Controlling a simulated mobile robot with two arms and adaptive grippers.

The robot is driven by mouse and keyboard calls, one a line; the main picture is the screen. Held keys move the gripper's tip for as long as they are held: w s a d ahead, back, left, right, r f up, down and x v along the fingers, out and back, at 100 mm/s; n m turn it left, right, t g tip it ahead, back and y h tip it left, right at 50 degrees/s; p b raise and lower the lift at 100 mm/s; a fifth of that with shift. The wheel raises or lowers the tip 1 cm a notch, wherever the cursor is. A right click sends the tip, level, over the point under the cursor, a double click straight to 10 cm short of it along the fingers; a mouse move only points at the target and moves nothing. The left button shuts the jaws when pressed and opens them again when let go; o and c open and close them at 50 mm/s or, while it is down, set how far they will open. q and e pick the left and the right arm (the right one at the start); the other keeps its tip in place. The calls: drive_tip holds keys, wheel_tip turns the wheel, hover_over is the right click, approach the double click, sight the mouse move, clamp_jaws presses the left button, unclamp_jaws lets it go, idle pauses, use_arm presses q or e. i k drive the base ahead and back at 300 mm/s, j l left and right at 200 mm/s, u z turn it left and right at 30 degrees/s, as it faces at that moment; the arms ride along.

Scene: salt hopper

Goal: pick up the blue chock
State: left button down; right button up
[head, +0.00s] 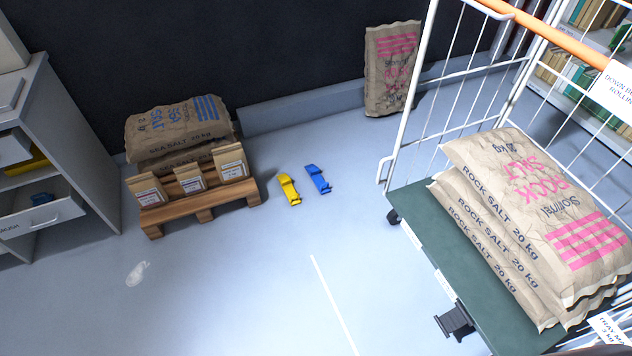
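The blue chock (318,179) lies on the pale blue-grey floor in the middle of the head view. A yellow chock (289,189) of similar shape lies just to its left, with a small gap between them. Both are near the right end of a wooden pallet. Neither of my grippers shows in the head view.
The pallet (205,213) bears sea salt sacks (178,127) and small paper bags. A roll cage with a green deck (428,222) holds rock salt sacks (500,236) at right. A grey cabinet (75,150) with open drawers stands left.

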sight(313, 171)
drive_tip(key=z, duration=1.5)
drive_tip(key=u, duration=1.4)
drive_tip(key=i+j+z, duration=0.1)
drive_tip(key=i, duration=0.2)
drive_tip(key=i+j+z, duration=0.15)
drive_tip(key=i+j, duration=0.05)
drive_tip(key=i, duration=0.05)
